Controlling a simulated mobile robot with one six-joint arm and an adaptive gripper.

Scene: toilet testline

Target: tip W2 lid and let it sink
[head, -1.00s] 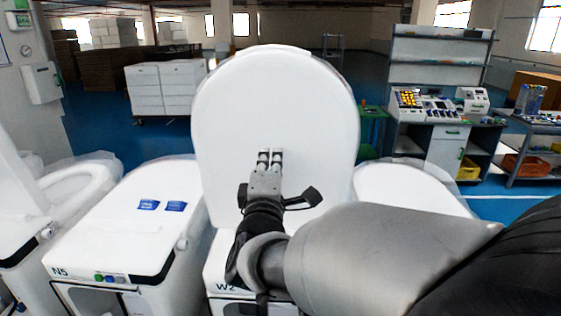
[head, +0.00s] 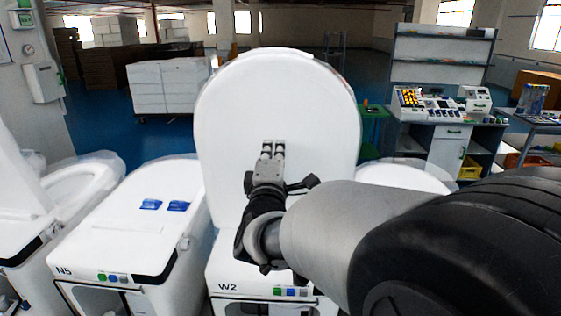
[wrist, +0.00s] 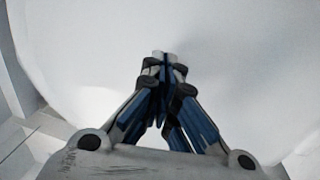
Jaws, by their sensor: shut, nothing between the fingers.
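The W2 lid (head: 278,100) stands upright, a large white oval, on the toilet labelled W2 (head: 262,284) in the head view. My gripper (head: 273,146) is in front of the lid's lower middle with its fingers pointing at the lid. The fingers are shut and hold nothing. In the wrist view the shut fingertips (wrist: 164,58) are close to the white lid surface (wrist: 240,60), which fills most of the picture. I cannot tell whether they touch it. My arm hides part of the W2 body.
Toilet N5 (head: 125,228) stands to the left with two blue pieces on its closed lid. Another toilet (head: 75,190) is at the far left. A white lid (head: 405,176) shows to the right. A workbench (head: 445,135) is at the back right, white boxes (head: 167,88) at the back left.

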